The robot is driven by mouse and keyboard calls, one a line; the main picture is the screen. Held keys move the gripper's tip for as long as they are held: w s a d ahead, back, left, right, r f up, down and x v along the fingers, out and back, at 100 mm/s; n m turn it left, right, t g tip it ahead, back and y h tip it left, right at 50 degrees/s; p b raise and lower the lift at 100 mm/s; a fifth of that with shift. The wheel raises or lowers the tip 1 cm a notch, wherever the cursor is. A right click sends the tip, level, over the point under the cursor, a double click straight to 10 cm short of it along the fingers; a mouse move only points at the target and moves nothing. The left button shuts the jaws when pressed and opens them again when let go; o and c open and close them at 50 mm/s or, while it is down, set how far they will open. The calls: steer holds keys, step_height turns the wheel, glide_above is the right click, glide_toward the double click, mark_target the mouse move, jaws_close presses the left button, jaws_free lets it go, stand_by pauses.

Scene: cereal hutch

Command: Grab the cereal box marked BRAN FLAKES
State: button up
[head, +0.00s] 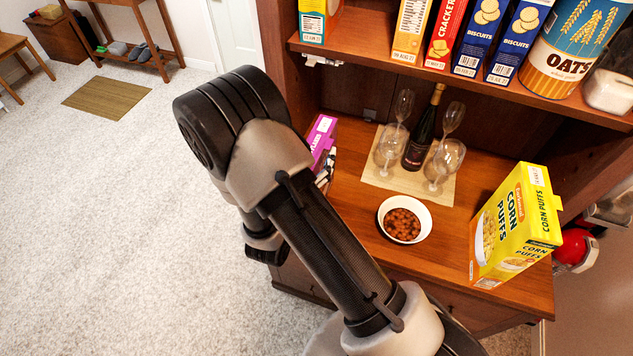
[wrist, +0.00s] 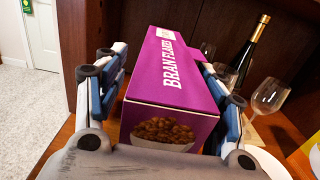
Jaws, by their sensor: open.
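The purple BRAN FLAKES box (wrist: 170,95) lies in the middle of the wrist view, its lettered side up and a bowl of cereal pictured on its near end. My gripper (wrist: 167,88) is open, with one finger on each side of the box. The left finger seems a little apart from it; the right finger is close to its right side, and I cannot tell whether it touches. In the head view a small part of the purple box (head: 322,135) shows at the left end of the hutch counter. My arm hides the rest of it.
On the counter (head: 350,225), a wine bottle (head: 421,130) and several glasses stand on a mat, right of the purple box. A white bowl (head: 404,219) and a yellow CORN PUFFS box (head: 512,225) stand further right. A shelf (head: 440,75) with boxes hangs above.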

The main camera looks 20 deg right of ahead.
jaws_close()
stand_by(0.8)
